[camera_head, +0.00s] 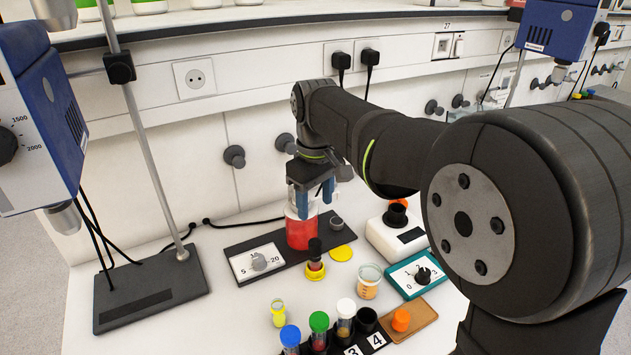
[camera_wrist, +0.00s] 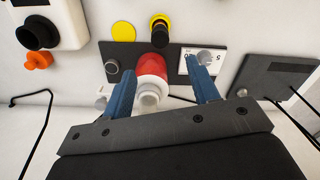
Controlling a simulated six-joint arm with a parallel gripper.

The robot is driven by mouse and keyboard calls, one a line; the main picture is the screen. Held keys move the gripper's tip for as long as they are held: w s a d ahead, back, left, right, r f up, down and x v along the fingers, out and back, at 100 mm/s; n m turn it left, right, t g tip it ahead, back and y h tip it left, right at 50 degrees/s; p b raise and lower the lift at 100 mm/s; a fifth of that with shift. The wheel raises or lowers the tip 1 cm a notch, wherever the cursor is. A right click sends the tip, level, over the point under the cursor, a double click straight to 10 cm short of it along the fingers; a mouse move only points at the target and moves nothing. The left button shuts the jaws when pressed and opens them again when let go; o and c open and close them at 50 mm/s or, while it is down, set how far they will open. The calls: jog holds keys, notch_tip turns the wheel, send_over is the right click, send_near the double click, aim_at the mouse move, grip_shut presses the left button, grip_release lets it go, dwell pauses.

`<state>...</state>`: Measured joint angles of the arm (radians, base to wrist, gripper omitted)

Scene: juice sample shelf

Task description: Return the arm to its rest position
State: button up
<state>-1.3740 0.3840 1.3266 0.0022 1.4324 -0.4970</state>
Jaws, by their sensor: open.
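My gripper (camera_head: 316,202) is open above the back of the bench, its two blue fingers pointing down. It also shows in the wrist view (camera_wrist: 160,68), with an apparent gap between the fingers. A bottle of red juice (camera_head: 301,233) stands upright on a dark board, just below the gripper in the head view. In the wrist view the bottle (camera_wrist: 151,66) appears between the fingers, closer to the left one. Part of its top is hidden by the fingers in the head view. Nothing is visibly gripped.
The dark board (camera_head: 228,250) carries a 5–20 dial. A yellow disc (camera_head: 341,253), a small beaker (camera_head: 369,280), a teal dial unit (camera_head: 418,274) and a rack of capped tubes (camera_head: 318,343) stand nearby. A stand with a metal rod (camera_head: 150,160) rises at left. The wall is close behind.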

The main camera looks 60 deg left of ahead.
notch_tip(320, 180, up, 5)
send_over(315, 242)
jog(key=shift+w+f, duration=0.1)
jog(key=shift+f, duration=0.05)
jog(key=shift+f, duration=0.15)
notch_tip(315, 242, down, 17)
jog(key=shift+f, duration=0.1)
dwell(0.7)
jog(key=shift+r, duration=0.25)
notch_tip(315, 242, up, 16)
notch_tip(315, 242, down, 17)
jog(key=shift+r, duration=0.1)
notch_tip(315, 242, up, 5)
jog(key=shift+r, duration=0.45)
